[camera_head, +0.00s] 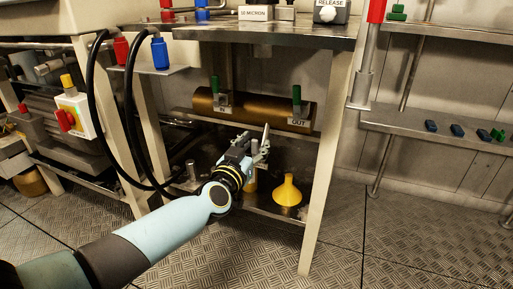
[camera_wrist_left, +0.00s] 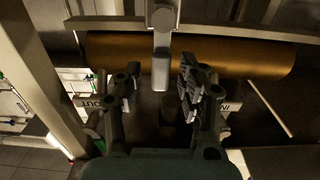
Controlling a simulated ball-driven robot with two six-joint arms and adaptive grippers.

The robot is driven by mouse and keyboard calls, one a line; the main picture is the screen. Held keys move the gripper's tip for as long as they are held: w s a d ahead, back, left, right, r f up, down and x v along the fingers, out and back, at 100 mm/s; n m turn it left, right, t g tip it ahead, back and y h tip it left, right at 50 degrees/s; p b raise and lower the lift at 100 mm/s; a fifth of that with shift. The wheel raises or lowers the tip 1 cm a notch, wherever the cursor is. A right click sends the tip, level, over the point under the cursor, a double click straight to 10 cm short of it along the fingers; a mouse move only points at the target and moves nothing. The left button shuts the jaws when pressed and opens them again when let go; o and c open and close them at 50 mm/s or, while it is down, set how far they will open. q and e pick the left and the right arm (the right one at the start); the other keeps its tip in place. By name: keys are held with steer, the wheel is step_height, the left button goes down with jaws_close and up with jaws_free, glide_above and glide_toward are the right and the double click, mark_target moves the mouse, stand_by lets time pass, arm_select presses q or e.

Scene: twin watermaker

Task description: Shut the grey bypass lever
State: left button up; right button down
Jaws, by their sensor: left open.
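A light grey lever (camera_wrist_left: 161,60), which I take to be the bypass lever, hangs from a round pivot in the left wrist view. It shows in front of a brown cylinder (camera_wrist_left: 110,50), and its free end reaches between the fingers of my left gripper (camera_wrist_left: 158,80). The gripper is open, with a gap on both sides of the lever, and holds nothing. In the head view my left gripper (camera_head: 259,147) is below the brown cylinder (camera_head: 262,107), under the bench. I cannot tell the lever apart from the fingers there. My right gripper is not in view.
Green handles stand by the IN plate (camera_head: 222,100) and the OUT plate (camera_head: 299,122). A yellow funnel (camera_head: 287,190) stands on the lower shelf. A pale bench leg (camera_head: 325,170) is to the right, and black hoses (camera_head: 130,110) loop at the left.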

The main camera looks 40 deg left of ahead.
arm_select(q)
steer(key=shift+w+a, duration=0.1)
steer(key=shift+w, duration=0.25)
jaws_close()
stand_by(0.3)
